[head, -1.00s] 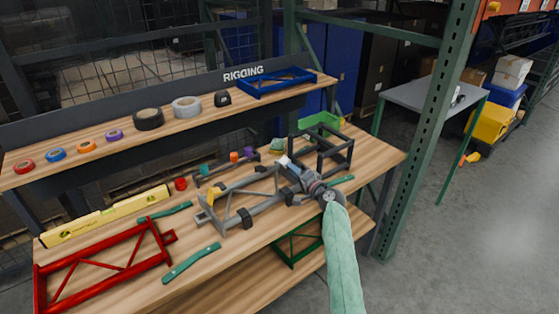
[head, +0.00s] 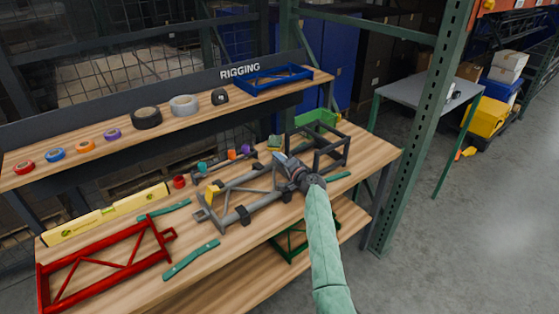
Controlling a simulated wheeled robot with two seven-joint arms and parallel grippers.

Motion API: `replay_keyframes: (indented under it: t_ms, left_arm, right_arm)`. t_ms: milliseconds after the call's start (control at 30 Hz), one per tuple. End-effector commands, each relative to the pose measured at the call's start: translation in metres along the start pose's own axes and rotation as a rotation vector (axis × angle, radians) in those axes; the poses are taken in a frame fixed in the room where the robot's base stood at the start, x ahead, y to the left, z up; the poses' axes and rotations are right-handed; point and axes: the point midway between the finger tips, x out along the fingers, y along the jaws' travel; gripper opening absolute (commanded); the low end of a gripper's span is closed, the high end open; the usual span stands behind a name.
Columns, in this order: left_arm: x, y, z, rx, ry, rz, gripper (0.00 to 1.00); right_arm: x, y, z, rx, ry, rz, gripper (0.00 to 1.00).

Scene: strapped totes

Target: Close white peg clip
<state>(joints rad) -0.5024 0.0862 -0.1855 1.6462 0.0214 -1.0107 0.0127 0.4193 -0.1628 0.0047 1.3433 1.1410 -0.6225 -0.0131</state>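My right gripper (head: 283,161), on a green-sleeved arm coming from the bottom, is over the grey frame (head: 240,214) on the workbench. Its fingertips are small and partly hidden, so I cannot tell open from shut. A white peg clip cannot be made out clearly; the gripper covers that part of the frame. A yellow clip (head: 210,194) stands at the frame's left end. A rack bar with teal (head: 202,167), orange (head: 231,154) and purple (head: 246,149) clips lies behind the grey frame. My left gripper is not in view.
A shelf with tape rolls (head: 146,118) runs behind. A green post (head: 420,140) stands at right.

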Motion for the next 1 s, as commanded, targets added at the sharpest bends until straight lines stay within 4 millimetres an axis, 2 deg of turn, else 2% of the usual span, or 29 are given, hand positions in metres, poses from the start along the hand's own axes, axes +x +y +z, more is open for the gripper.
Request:
replay_keyframes:
  t_ms: [33,100,133,567,1000]
  left_arm:
    - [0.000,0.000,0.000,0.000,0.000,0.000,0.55]
    - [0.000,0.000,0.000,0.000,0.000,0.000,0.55]
    - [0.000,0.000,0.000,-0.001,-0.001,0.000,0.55]
    - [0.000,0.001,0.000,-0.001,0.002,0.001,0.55]
    - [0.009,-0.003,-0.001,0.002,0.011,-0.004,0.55]
  right_arm:
    - [0.000,0.000,0.000,0.000,0.000,0.000,0.15]
    - [0.000,0.000,0.000,0.000,0.000,0.000,0.01]
    - [0.000,0.000,0.000,0.000,0.000,0.000,0.00]
    - [0.000,-0.002,-0.004,0.068,0.000,0.001,0.00]
    - [0.000,-0.006,-0.021,0.380,0.000,0.001,0.00]
